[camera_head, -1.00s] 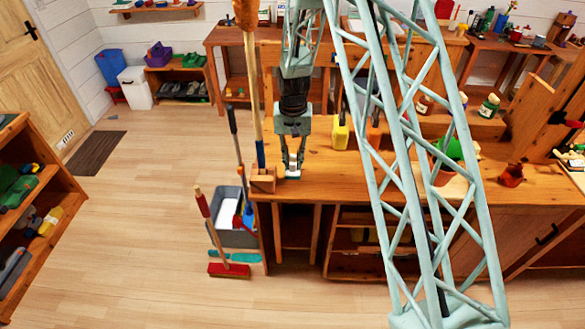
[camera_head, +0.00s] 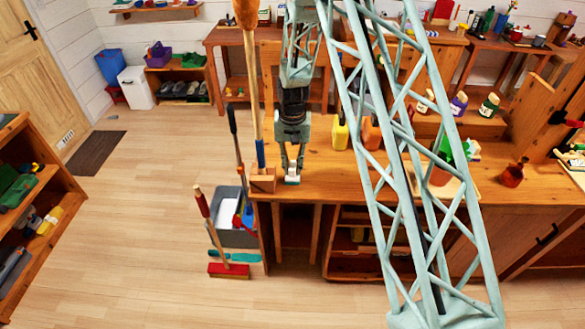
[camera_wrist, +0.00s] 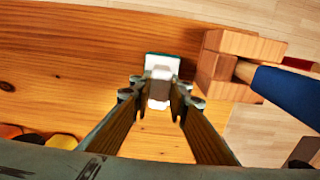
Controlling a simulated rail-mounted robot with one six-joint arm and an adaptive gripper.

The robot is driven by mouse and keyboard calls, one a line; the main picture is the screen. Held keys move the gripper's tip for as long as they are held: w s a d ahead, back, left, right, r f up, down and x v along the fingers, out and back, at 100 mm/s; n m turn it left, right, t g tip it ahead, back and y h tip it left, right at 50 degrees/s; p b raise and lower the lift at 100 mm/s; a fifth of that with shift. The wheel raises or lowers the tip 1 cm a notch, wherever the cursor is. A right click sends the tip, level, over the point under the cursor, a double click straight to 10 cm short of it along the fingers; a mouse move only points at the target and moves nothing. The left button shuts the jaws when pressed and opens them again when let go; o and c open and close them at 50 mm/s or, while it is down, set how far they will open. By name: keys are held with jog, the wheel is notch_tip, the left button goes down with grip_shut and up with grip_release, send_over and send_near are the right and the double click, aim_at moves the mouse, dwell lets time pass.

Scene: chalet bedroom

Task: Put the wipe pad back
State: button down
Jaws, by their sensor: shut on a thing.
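The wipe pad, a small white block with a dark green edge, is between my fingertips in the wrist view (camera_wrist: 162,66). It also shows as a small white patch in the head view (camera_head: 292,179), near the bench's front left corner. My gripper (camera_head: 291,166) points down over the wooden bench top (camera_head: 330,180) and is shut on the pad; its fingers also show in the wrist view (camera_wrist: 159,92). I cannot tell whether the pad touches the bench top.
A wooden block (camera_head: 263,181) holding an upright blue-ended handle (camera_wrist: 285,95) stands close beside the pad. A yellow bottle (camera_head: 340,133) and an orange one (camera_head: 371,133) stand farther back. A grey bin (camera_head: 236,232) and a red broom (camera_head: 229,270) are left of the bench.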

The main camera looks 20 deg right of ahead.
aim_at(293, 165)
jog(key=c, duration=2.5)
grip_release()
notch_tip(293, 165, up, 12)
jog(key=shift+p, duration=0.4)
jog(key=shift+s+r, duration=0.1)
jog(key=shift+r, duration=0.05)
